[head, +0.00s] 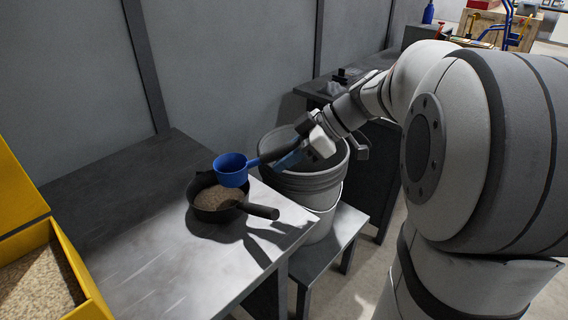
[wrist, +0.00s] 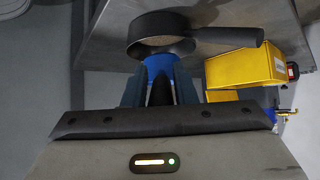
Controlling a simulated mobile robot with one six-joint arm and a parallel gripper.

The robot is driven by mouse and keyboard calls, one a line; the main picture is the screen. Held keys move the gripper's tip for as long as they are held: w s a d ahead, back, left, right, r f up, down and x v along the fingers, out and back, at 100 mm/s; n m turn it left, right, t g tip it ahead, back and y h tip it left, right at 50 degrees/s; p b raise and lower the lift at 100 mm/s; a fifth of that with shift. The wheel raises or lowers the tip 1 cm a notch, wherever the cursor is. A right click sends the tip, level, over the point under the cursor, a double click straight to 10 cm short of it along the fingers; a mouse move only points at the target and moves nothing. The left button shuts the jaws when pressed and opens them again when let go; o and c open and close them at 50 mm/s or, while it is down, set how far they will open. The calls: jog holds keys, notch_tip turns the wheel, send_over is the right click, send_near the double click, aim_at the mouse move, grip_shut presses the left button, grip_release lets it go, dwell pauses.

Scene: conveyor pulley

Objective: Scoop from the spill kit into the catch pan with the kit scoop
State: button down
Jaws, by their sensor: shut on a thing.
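My gripper (head: 285,157) is shut on the dark handle of the blue kit scoop (head: 231,170). The scoop's cup is over the far side of the catch pan, and I cannot tell whether they touch. Its visible inside is blue; its bottom is hidden. The catch pan (head: 204,214) is dark and round, stands on the bench with its handle toward the right, and holds tan granules. The yellow spill kit (head: 82,268) is at the lower left, lid up, with tan granules inside. The wrist view shows the scoop (wrist: 158,66) between my fingers, below the pan (wrist: 138,27).
A grey bucket (head: 318,196) stands on a low stand just right of the bench, under my gripper. The metal bench (head: 150,255) is clear between kit and pan. A grey wall (head: 230,70) runs behind. Another dark bench (head: 365,68) is at the back.

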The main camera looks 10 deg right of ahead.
dwell(0.4)
jog(key=shift+r+p, duration=0.4)
jog(key=shift+r, duration=1)
